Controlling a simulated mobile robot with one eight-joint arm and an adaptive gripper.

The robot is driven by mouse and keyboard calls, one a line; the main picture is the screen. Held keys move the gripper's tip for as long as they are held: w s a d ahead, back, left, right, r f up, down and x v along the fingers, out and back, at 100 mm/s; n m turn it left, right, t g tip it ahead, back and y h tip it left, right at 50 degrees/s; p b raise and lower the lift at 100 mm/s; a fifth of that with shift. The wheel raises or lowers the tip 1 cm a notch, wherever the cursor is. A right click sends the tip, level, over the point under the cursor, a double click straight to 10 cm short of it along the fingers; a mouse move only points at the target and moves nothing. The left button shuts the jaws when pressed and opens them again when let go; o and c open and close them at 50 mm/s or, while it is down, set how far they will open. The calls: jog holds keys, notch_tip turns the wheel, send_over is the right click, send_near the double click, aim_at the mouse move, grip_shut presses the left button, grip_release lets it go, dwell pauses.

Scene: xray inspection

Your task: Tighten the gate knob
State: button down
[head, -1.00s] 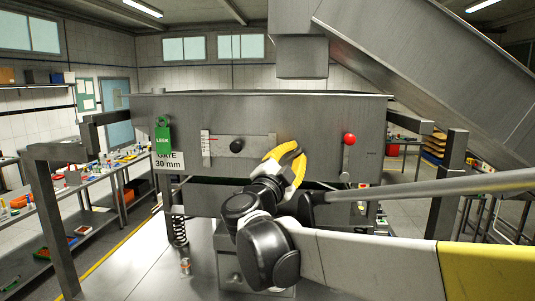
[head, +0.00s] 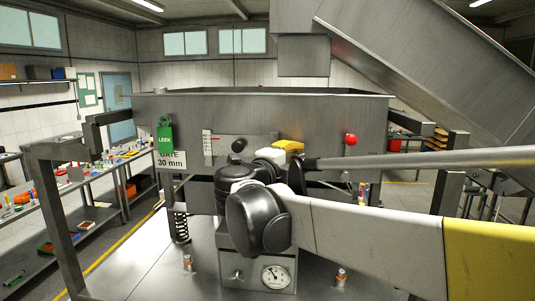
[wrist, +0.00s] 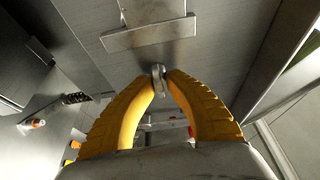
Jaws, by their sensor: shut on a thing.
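My gripper (head: 290,147) is in front of the steel hopper (head: 320,112), at the right end of the gate plate (head: 222,144). In the wrist view its yellow fingers (wrist: 159,80) meet at their tips on a small grey metal piece (wrist: 158,70), apparently the gate knob, just off a flat bracket plate (wrist: 150,34). The fingertips and this knob are hidden in the head view. A black round handle (head: 238,145) stands on the gate plate beside a marked scale (head: 207,146), left of my gripper. A sign (head: 171,160) reads GATE 30 mm.
A green tag (head: 165,138) hangs on the hopper's left. A lever with a red ball (head: 351,139) stands right of my gripper. A gauge box (head: 256,268) and small bottles are below. A spring (head: 181,228) stands at the left.

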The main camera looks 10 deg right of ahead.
jog(key=shift+r, duration=0.15)
jog(key=c, duration=1.7)
grip_release()
jog(key=shift+o, duration=0.6)
jog(key=shift+w, duration=0.15)
jog(key=v, duration=1.2)
jog(key=shift+d, duration=0.1)
